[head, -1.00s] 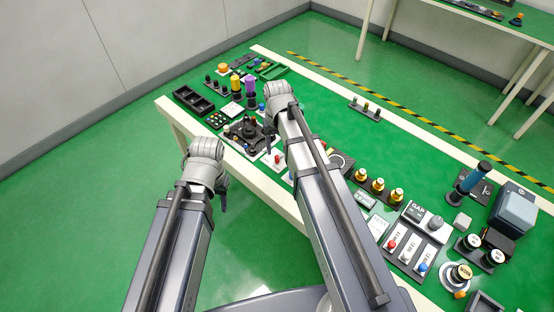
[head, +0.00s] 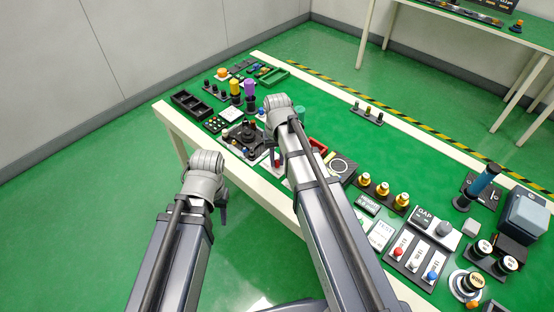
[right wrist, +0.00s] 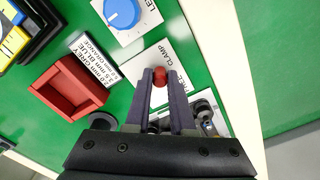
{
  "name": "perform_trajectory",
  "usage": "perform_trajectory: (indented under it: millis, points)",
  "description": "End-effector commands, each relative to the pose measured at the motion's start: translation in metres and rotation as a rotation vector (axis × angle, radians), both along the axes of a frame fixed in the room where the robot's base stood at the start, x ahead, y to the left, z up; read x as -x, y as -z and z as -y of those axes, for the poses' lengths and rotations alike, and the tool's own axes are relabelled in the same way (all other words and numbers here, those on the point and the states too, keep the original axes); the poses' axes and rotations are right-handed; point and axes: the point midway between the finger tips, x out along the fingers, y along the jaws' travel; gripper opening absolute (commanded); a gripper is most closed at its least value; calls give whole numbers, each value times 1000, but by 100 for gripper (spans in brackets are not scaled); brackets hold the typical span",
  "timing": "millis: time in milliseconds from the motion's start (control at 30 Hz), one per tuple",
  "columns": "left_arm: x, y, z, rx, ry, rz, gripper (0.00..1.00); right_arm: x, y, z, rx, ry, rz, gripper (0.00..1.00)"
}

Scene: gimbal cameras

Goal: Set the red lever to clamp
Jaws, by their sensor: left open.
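The red lever (right wrist: 160,77) shows its round red knob in the right wrist view, on a white plate marked CLAMP and FREE (right wrist: 157,57). My right gripper (right wrist: 161,78) has one dark finger on each side of the knob. The knob nearly fills the gap, and I cannot tell whether the fingers press on it. The lever's shaft is largely hidden by the fingers. My left gripper (head: 205,166) hangs off the near edge, open, away from the lever.
A red bin (right wrist: 65,90) and a label block (right wrist: 92,59) lie left of the lever plate. A blue dial (right wrist: 122,13) is beyond it. The table edge (right wrist: 222,60) runs close on the right. Many fixtures crowd the green table (head: 320,105).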

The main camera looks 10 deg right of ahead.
Motion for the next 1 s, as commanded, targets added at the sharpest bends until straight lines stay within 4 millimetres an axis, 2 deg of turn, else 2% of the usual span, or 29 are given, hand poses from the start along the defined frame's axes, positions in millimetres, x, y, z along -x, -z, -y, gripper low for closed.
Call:
perform_trajectory:
  millis: [33,133,500,800,1000]
  points:
    - [0,0,0,0,0,0,50,0,0,0,0,0,0,12]
    - [0,0,0,0,0,0,50,0,0,0,0,0,0,0]
    - [0,0,0,0,0,0,50,0,0,0,0,-4,0,0]
    - [0,0,0,0,0,0,50,4,0,5,0,-176,0,0]
    - [0,0,0,0,0,0,50,4,0,6,0,-192,0,0]
